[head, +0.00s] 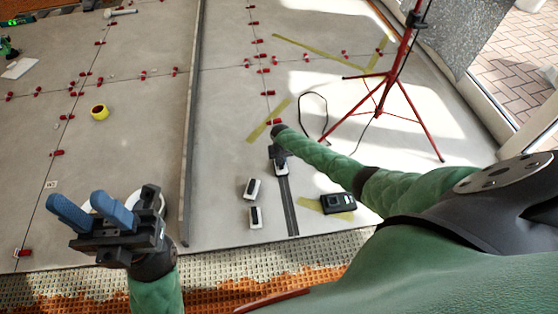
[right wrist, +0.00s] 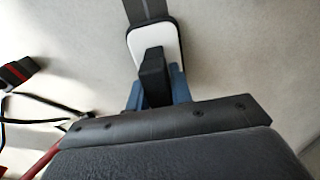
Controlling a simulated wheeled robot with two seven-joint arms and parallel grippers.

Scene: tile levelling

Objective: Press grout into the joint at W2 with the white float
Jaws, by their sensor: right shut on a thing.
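The white float (right wrist: 158,42) has a white plate with a dark rim and a black handle (right wrist: 153,75). My right gripper (right wrist: 158,90) is shut on that handle, its blue fingers on either side. In the head view the float (head: 281,170) shows small below my right gripper (head: 279,150), at the far end of a dark strip (head: 288,205). I cannot tell whether it touches the floor. My left gripper (head: 82,205) is open and empty at the lower left. Small white tags (head: 52,184) lie by the left joints; their writing is too small to read, so I cannot make out W2.
Two black-and-white blocks (head: 252,188) (head: 255,216) and a black device (head: 338,202) lie near the strip. A red tripod (head: 385,95) stands at right. Red clips (head: 57,153) line the joints. A yellow tape roll (head: 99,112) lies left.

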